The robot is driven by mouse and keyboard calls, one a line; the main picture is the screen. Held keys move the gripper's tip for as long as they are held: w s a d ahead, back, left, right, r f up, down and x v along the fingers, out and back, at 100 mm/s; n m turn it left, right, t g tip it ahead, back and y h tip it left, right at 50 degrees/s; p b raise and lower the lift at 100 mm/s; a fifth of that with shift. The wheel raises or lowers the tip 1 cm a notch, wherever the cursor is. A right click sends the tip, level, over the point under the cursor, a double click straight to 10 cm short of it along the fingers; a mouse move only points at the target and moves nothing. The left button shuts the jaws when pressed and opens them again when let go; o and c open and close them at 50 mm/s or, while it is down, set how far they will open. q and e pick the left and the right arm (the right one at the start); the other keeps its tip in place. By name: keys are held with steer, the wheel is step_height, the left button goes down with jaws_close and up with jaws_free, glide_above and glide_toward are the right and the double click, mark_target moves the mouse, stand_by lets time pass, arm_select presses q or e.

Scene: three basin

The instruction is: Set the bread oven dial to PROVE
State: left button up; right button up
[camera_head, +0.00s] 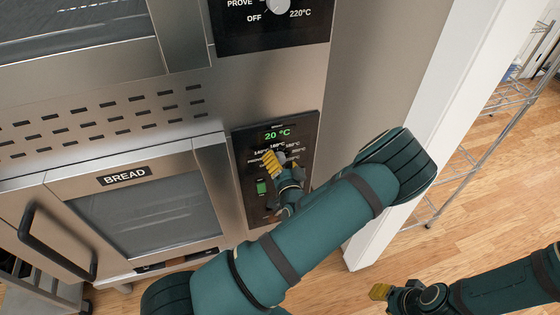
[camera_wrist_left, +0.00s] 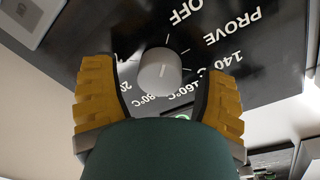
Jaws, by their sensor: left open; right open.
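The bread oven (camera_head: 140,205) has a door labelled BREAD and a black control panel (camera_head: 310,135) with a green display reading 20 °C. Its grey round dial (camera_wrist_left: 160,69) shows in the left wrist view, with OFF, PROVE and several temperatures around it. I cannot clearly tell which label its mark points at. My left gripper (camera_head: 280,161) is open in front of the panel. Its yellow fingers stand on either side of the dial, with gaps, and partly hide it in the head view. My right gripper (camera_head: 384,295) is open and empty at the lower right, over the floor.
Another panel (camera_head: 235,30) with a dial marked OFF, PROVE and 220 °C is above. A green switch (camera_head: 262,187) is below the dial. A door handle (camera_head: 50,245) sticks out at lower left. A white post (camera_head: 440,110) and wire rack (camera_head: 480,130) stand right; wooden floor shows beyond.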

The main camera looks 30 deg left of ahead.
arm_select(q)
steer(key=c, duration=1.2)
steer(key=shift+m, duration=0.3)
steer(key=m, duration=0.4)
steer(key=shift+p, duration=0.4)
steer(key=shift+m+g, duration=0.4)
steer(key=shift+m, duration=1.5)
steer(key=o, duration=1.2)
steer(key=shift+a, duration=0.1)
